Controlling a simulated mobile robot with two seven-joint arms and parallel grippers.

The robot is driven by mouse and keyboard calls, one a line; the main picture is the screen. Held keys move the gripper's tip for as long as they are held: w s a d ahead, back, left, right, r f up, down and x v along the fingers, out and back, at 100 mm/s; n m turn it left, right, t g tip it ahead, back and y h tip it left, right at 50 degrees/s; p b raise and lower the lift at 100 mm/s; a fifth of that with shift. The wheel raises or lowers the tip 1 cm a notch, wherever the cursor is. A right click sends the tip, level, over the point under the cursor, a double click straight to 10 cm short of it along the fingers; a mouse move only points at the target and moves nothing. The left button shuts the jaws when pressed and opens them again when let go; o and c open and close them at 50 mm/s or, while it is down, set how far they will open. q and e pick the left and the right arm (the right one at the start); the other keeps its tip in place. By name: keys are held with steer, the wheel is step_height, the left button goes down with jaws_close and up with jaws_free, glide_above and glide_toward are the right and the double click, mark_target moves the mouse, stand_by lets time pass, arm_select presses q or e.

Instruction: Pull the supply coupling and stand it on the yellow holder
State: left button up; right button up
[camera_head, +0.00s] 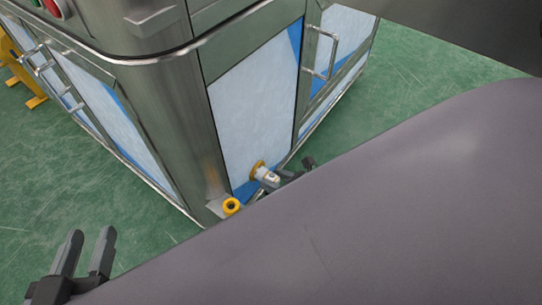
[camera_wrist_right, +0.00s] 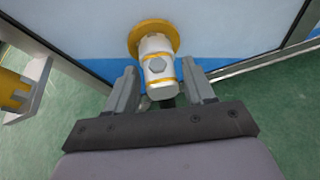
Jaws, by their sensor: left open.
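The supply coupling (camera_head: 267,175) is a short white and silver cylinder at a yellow flange (camera_wrist_right: 153,32) low on the machine's side panel. In the right wrist view the coupling (camera_wrist_right: 158,72) points out between the fingers of my right gripper (camera_wrist_right: 160,82). Those fingers stand apart on either side of it, with gaps visible. In the head view my right gripper (camera_head: 288,175) is partly hidden by my arm. The yellow holder (camera_head: 232,205) is a ring on a small steel bracket left of the coupling; it also shows in the right wrist view (camera_wrist_right: 14,90). My left gripper (camera_head: 90,236) is open and empty at lower left.
The steel machine cabinet (camera_head: 165,100) with white and blue panels fills the upper middle. Door handles (camera_head: 322,52) stick out on its sides. A yellow post (camera_head: 18,70) stands at far left. The green floor (camera_head: 60,175) is clear. My grey arm covers the lower right.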

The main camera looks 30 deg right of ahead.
steer(key=shift+d, duration=0.1)
jaws_close()
steer(key=s+d, duration=0.2)
steer(key=s, duration=0.3)
steer(key=shift+s, duration=0.3)
stand_by(0.6)
steer(key=shift+d, duration=0.1)
